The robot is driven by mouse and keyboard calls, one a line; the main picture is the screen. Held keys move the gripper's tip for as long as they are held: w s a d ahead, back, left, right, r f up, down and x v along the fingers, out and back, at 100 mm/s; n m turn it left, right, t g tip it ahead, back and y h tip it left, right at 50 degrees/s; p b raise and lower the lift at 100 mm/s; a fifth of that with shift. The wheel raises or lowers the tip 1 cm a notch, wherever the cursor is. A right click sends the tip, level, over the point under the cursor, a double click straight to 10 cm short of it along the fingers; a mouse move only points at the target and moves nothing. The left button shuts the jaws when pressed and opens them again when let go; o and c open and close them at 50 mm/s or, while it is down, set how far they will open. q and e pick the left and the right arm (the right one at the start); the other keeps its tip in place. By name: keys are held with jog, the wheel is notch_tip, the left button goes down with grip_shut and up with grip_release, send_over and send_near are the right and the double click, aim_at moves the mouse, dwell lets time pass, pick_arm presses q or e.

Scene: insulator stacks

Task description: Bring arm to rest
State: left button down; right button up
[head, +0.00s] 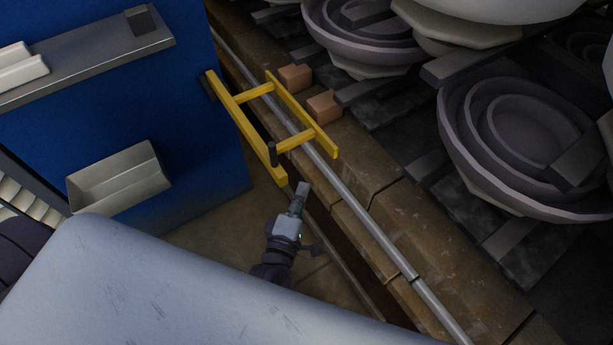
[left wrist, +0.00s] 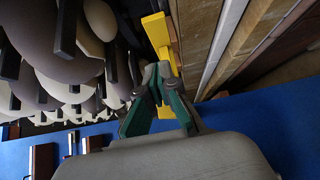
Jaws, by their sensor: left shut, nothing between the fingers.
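My left gripper (head: 302,188) is in the lower middle of the head view, over the floor beside the stone ledge. Its fingers are together and nothing shows between them. In the left wrist view the gripper (left wrist: 158,80) has its green-sided fingers meeting at the tips, with the yellow frame behind them. My right gripper is in neither view.
Dark insulator stacks (head: 505,120) fill the right. A blue cabinet (head: 205,150) with a grey tray (head: 118,178) stands at left.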

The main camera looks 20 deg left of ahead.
pick_arm(q)
jog(key=s+d+f+m+g+h, duration=0.15)
jog(key=s+f+m+g, duration=0.35)
jog(key=f, duration=0.9)
jog(key=s+f+m+g+h, duration=0.25)
jog(key=s+f+m, duration=0.45)
jog(key=f, duration=0.7)
jog(key=s+a+f+m+g+y, duration=0.1)
jog(key=s+a+f+m+g, duration=0.3)
jog(key=s+f, duration=0.3)
jog(key=s+a+f+m+g+y, duration=0.2)
jog(key=s+a+f+m+g, duration=0.3)
jog(key=s, duration=1.1)
notch_tip(320, 180, down, 4)
jog(key=shift+a+r, duration=0.2)
jog(key=shift+a, duration=0.55)
jog(key=shift+g, duration=0.25)
